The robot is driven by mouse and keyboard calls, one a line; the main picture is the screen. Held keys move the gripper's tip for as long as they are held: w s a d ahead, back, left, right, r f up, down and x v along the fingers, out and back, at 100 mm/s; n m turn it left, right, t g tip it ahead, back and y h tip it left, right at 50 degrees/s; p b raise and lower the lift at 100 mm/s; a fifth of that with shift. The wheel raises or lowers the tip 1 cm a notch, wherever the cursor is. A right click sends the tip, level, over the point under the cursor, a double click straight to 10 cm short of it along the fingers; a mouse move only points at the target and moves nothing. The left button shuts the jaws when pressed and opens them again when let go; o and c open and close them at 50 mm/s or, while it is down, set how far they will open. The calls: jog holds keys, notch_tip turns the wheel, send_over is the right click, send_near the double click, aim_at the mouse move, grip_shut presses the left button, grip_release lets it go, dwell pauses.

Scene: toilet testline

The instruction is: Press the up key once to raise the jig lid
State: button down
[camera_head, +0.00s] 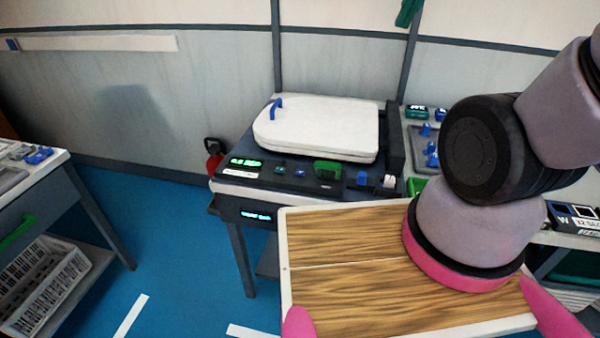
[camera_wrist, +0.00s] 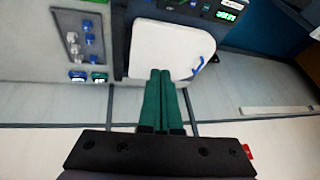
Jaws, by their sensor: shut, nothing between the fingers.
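A white rounded lid (camera_head: 318,125) with a blue tab (camera_head: 277,106) at its left lies about flat on the dark jig; the lid also shows in the wrist view (camera_wrist: 165,48). The jig's front panel (camera_head: 262,180) carries lit green displays (camera_head: 245,162), small dark keys (camera_head: 280,170), a green block, and blue and white parts. The key markings are too small to read, so I cannot tell which is the up key. My gripper (camera_wrist: 160,72) has green fingers, shut together and empty. They overlap the lid's edge in the wrist view; contact is not visible.
A side panel (camera_head: 414,140) with blue parts stands right of the jig. A red object (camera_head: 214,150) stands left of it. A bench (camera_head: 50,185) with a white basket (camera_head: 45,285) is at far left. Blue floor between is clear.

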jog(key=w+a+f+n+g+h, duration=0.25)
jog(key=w+f+n, duration=0.2)
jog(key=f, duration=0.25)
jog(key=n+t+h, duration=0.4)
jog(key=n+h, duration=0.1)
jog(key=n, duration=1.1)
send_over(297, 174)
notch_tip(297, 174, down, 25)
jog(key=shift+r, duration=0.15)
jog(key=shift+w, duration=0.1)
jog(key=shift+f, duration=4.4)
jog(key=shift+f, duration=0.1)
jog(key=shift+f, duration=0.3)
